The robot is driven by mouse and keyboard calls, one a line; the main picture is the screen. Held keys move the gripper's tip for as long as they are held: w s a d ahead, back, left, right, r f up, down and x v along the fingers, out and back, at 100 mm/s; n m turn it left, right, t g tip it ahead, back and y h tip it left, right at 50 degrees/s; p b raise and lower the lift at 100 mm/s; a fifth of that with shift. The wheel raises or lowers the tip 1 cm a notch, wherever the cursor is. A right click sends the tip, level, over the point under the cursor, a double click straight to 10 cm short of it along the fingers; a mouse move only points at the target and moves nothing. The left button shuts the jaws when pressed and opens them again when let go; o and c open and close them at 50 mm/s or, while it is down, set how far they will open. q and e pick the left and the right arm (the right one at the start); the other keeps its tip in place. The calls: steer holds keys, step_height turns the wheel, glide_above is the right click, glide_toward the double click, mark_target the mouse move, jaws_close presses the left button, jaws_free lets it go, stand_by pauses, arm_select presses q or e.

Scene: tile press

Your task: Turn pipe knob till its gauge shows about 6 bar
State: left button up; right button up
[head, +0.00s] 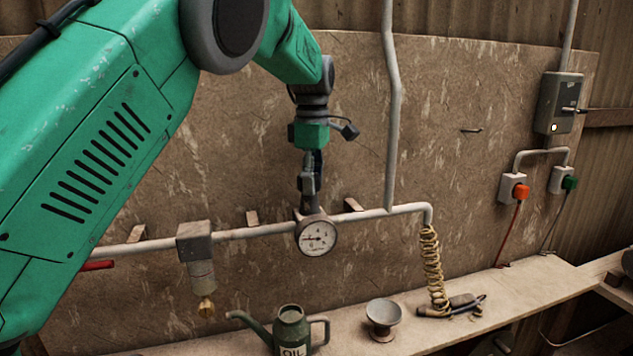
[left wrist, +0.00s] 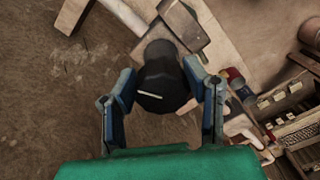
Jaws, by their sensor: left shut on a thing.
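The pipe (head: 260,231) runs along the brown wall panel and carries a round white-faced gauge (head: 318,237). The gauge's needle seems to point left, but the numbers are too small to read. My left gripper (head: 310,200) reaches down to the pipe just above the gauge. In the left wrist view the dark round knob (left wrist: 160,85), with a pale line on its top, sits between the two fingers of my left gripper, which are shut on it. In the head view the knob is mostly hidden by the fingers. My right gripper is in neither view.
A filter unit (head: 202,277) hangs from the pipe to the left. A switch box (head: 558,103) is on the right.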

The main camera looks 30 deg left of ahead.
arm_select(q)
steer(key=m, duration=0.4)
steer(key=shift+a+r, duration=0.25)
steer(key=m, duration=0.4)
steer(key=shift+s+a+m, duration=0.1)
steer(key=shift+a+m, duration=0.05)
steer(key=shift+m, duration=0.25)
steer(key=m, duration=0.4)
steer(key=shift+m, duration=0.3)
steer(key=m, duration=1.2)
steer(key=shift+a+m, duration=0.1)
steer(key=shift+m, duration=0.2)
steer(key=m, duration=0.4)
steer(key=shift+f+m, duration=0.1)
steer(key=shift+m, duration=0.2)
steer(key=shift+f+m, duration=0.1)
steer(key=shift+m, duration=1.8)
